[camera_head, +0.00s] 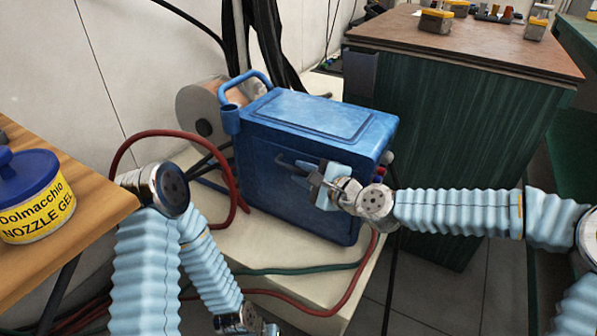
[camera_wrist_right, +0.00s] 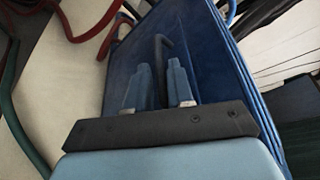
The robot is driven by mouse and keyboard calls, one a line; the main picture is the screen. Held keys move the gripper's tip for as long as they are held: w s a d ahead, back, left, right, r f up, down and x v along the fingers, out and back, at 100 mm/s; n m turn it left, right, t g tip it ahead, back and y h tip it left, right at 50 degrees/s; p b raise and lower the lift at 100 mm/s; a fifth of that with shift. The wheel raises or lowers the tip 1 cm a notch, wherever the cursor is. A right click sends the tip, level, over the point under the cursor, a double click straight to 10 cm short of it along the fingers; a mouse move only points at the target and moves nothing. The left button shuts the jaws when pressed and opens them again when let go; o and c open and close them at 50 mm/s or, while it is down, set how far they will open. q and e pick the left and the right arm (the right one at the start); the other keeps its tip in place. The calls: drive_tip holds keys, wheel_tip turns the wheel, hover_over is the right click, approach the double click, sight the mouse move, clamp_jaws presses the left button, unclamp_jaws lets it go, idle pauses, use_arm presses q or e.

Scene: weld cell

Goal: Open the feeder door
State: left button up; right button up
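The feeder is a blue box (camera_head: 310,125) with a raised lid panel and a tube handle at its left. Its door (camera_head: 270,195) is the broad blue side facing me and looks flush with the box. A dark hooked door handle (camera_head: 290,163) stands out from it; it also shows in the right wrist view (camera_wrist_right: 161,55). My right gripper (camera_head: 318,180) is at this handle, its two blue fingers close on either side of it with little gap. My left gripper (camera_head: 250,325) is low at the bottom edge, away from the feeder, its fingers mostly cut off.
The feeder stands on a pale platform (camera_head: 255,255). A red hose (camera_head: 180,133) loops at its left and more hoses run in front. A wooden table (camera_head: 90,190) with a nozzle gel tub (camera_head: 35,200) is at left. A green cabinet (camera_head: 450,130) stands behind right.

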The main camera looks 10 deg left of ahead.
drive_tip(key=shift+x, duration=1.15)
clamp_jaws()
